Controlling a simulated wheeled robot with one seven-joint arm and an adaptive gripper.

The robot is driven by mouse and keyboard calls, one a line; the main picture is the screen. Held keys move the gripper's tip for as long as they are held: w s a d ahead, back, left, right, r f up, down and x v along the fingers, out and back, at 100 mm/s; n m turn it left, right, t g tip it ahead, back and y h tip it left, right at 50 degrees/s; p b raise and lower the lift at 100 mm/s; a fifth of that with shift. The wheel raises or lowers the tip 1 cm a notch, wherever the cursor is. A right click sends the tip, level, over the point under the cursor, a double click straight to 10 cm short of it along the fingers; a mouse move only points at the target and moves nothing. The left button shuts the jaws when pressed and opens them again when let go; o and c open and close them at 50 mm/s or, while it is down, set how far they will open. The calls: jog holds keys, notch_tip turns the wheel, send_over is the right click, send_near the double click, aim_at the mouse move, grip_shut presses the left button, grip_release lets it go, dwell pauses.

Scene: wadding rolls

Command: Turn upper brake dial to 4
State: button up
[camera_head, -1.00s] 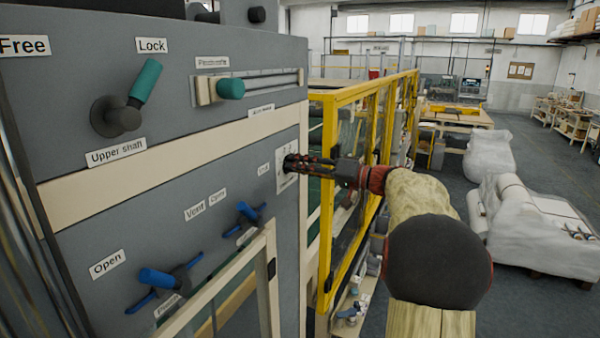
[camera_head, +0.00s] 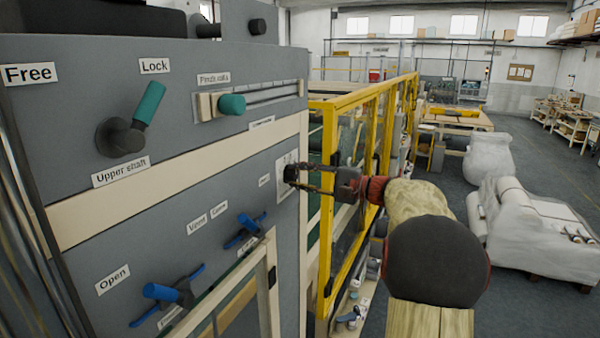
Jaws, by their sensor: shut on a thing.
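The dial (camera_head: 290,174) is a small black knob on a pale scale plate (camera_head: 285,188) near the right edge of the grey machine panel. My gripper (camera_head: 300,176) reaches it from the right, with its fingers shut on the knob. The fingers hide part of the dial. The scale marks and the dial's setting are too small to read.
On the panel are a green-handled Upper shaft lever (camera_head: 148,104), a green slider knob (camera_head: 232,104) and blue valve handles (camera_head: 165,292). A yellow guard frame (camera_head: 328,200) stands right beside my gripper. Wrapped rolls (camera_head: 540,228) lie at right; the floor between is clear.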

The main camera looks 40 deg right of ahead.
jog(key=m+p, duration=0.5)
jog(key=m, duration=0.1)
jog(key=shift+r, duration=0.15)
jog(key=m+p, duration=0.3)
jog(key=m, duration=0.1)
jog(key=shift+p, duration=0.35)
jog(key=shift+m+p, duration=0.7)
jog(key=shift+m, duration=0.2)
jog(key=shift+f, duration=0.25)
jog(key=o, duration=1)
jog(key=shift+o, duration=0.8)
jog(key=v, duration=1.2)
